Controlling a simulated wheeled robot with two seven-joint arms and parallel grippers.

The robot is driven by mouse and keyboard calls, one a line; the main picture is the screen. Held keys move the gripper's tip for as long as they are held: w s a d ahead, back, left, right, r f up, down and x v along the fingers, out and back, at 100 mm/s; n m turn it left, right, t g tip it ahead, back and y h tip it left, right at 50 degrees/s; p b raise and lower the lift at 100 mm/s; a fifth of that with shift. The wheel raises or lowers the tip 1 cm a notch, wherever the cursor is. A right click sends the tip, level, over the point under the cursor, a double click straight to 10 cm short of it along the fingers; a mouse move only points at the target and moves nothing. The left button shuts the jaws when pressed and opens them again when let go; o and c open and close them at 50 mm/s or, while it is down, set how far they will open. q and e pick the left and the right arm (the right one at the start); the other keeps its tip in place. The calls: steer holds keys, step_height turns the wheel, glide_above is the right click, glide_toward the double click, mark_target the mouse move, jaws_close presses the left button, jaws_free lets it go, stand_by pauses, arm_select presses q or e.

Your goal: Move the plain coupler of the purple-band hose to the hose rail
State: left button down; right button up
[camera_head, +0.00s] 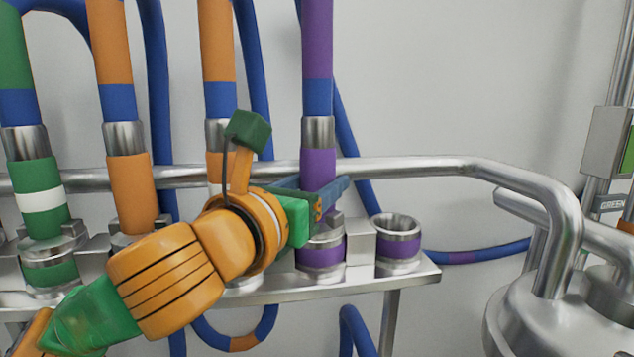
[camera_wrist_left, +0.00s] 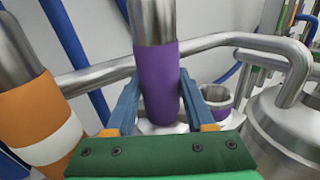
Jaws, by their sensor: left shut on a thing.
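The plain purple coupler (camera_head: 318,167) hangs upright below a steel collar and a blue band on its purple hose (camera_head: 317,40). Its lower end is at a purple-banded metal socket (camera_head: 322,252) on the flat metal hose rail (camera_head: 355,281); whether it is seated is hidden by my gripper. My left gripper (camera_head: 318,195) comes in from the left and is shut on the coupler. In the left wrist view, the blue fingers (camera_wrist_left: 158,103) lie on either side of the purple coupler (camera_wrist_left: 158,80). My right gripper is not in view.
An empty purple-banded socket (camera_head: 398,243) stands just right. Orange (camera_head: 130,190) and green (camera_head: 40,205) couplers stand to the left. A steel pipe (camera_head: 420,165) runs behind and bends down to a tank (camera_head: 515,310) at right. Blue hoses hang behind.

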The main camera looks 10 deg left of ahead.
arm_select(q)
steer(key=shift+c, duration=0.9)
jaws_free()
steer(key=shift+s, duration=0.1)
steer(key=b+v, duration=0.3)
steer(key=v, duration=0.4)
steer(key=shift+s, duration=0.2)
steer(key=shift+w, duration=0.1)
steer(key=shift+w+f, duration=0.1)
